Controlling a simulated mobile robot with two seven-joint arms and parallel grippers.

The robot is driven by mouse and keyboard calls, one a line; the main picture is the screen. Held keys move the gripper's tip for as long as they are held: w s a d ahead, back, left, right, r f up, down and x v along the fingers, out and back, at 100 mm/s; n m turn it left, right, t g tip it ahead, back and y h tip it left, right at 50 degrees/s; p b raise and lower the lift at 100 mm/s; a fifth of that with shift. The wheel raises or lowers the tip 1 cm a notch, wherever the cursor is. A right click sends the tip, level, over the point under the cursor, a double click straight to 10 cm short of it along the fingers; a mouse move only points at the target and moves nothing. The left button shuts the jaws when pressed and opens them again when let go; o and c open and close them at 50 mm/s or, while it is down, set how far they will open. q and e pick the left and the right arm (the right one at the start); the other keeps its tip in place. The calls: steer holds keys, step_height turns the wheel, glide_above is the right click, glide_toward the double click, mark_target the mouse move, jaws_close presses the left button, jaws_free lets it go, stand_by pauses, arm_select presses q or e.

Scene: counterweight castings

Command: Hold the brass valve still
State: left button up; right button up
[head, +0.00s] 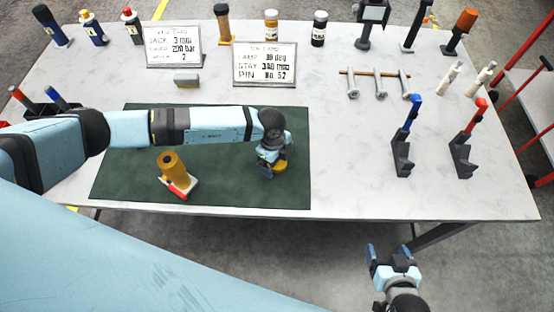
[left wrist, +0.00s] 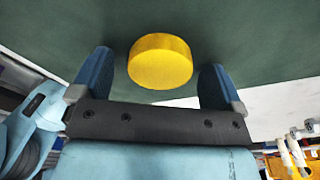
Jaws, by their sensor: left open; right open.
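A brass-coloured upright cylinder with a red lever on a pale base, which looks like the brass valve (head: 172,162), stands on the green mat (head: 225,190). My left gripper (head: 268,169) is low over the mat, to the right of that cylinder and apart from it. A yellow round piece (head: 281,167) is by its fingers; in the left wrist view this yellow piece (left wrist: 160,62) appears between the open fingers, with a gap on each side. The brass cylinder is not visible in the left wrist view. My right gripper (head: 389,252) is open and empty, in front of the table edge.
Two printed cards (head: 265,64) stand behind the mat, with a small grey block (head: 186,80) nearby. Blue-handled (head: 405,140) and red-handled (head: 467,142) clamp-like tools stand at right. Bottles and tools line the back.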

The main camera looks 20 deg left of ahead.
arm_select(q)
steer(key=c, duration=1)
steer(key=shift+o, duration=0.2)
steer(key=shift+r, duration=0.1)
step_height(320, 180, up, 20)
steer(key=b, duration=0.2)
steer(key=shift+b, duration=0.4)
